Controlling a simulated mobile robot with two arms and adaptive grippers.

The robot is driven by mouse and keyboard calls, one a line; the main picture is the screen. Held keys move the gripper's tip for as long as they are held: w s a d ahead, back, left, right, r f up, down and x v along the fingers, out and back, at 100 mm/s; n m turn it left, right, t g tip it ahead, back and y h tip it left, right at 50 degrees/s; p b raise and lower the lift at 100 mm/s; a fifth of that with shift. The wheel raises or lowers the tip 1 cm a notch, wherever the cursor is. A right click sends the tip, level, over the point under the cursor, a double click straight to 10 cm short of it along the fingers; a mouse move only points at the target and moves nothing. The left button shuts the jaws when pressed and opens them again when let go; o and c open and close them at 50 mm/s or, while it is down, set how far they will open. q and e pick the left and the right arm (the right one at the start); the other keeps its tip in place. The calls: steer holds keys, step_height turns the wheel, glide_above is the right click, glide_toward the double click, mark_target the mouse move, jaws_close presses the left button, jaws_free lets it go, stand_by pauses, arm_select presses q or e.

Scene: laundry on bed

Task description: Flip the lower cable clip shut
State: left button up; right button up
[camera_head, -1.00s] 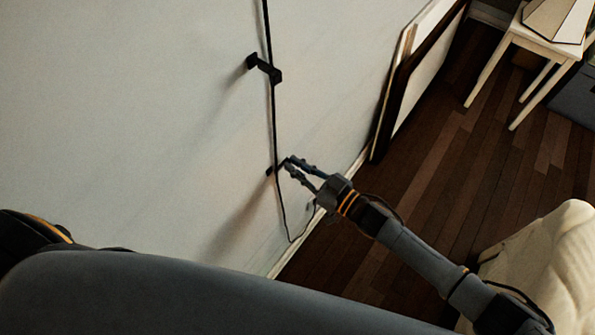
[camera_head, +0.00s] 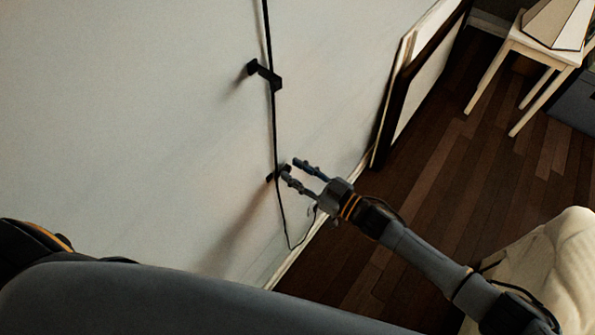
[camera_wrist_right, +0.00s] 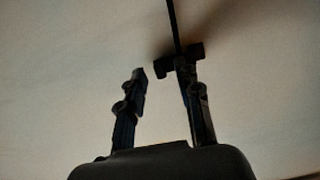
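The lower cable clip (camera_head: 271,178) is a small dark piece on the pale wall, beside the thin black cable (camera_head: 271,115). My right gripper (camera_head: 292,169) is open at this clip, its fingers reaching it from the lower right. In the right wrist view, the clip (camera_wrist_right: 164,69) shows past the fingertips with the cable (camera_wrist_right: 173,22) running up from it. One finger of my right gripper (camera_wrist_right: 163,80) overlaps the clip; the other stands clear to the left. Contact and whether the clip is shut cannot be told. My left gripper is out of view.
An upper dark clip (camera_head: 265,73) sticks out from the wall above. The cable's loose lower end hangs near the baseboard. Framed panels (camera_head: 415,85) lean on the wall to the right. A white stool (camera_head: 540,45) and a cream cushioned piece (camera_head: 550,255) stand on the wood floor.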

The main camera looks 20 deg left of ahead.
steer(key=v, duration=1.2)
steer(key=w+d+f+m+t+h, duration=0.25)
steer(key=d+f+h, duration=0.2)
steer(key=f, duration=0.45)
steer(key=w+d+f+m+t+h, duration=0.2)
steer(key=d+f+m+t+h, duration=0.15)
steer(key=d+f, duration=0.4)
steer(key=s+d+f+m+g+h, duration=0.2)
steer(key=s+d+f+h, duration=0.25)
steer(key=f, duration=0.75)
steer(key=s+d+f+m+g+h, duration=0.1)
steer(key=s+d+f+g+h, duration=0.15)
steer(key=s+f, duration=0.4)
steer(key=s+d+f+m+g+h, duration=0.15)
steer(key=s+d+f, duration=0.25)
steer(key=s, duration=0.5)
steer(key=s+d+f+g, duration=0.1)
steer(key=s+f+g, duration=0.1)
steer(key=s, duration=0.8)
steer(key=s+d+f+m+g, duration=0.1)
steer(key=s+f+g, duration=0.1)
steer(key=s, duration=0.7)
steer(key=shift+s+f+g, duration=0.35)
steer(key=shift+f+g, duration=0.05)
steer(key=shift+d+h, duration=0.1)
steer(key=shift+h, duration=0.15)
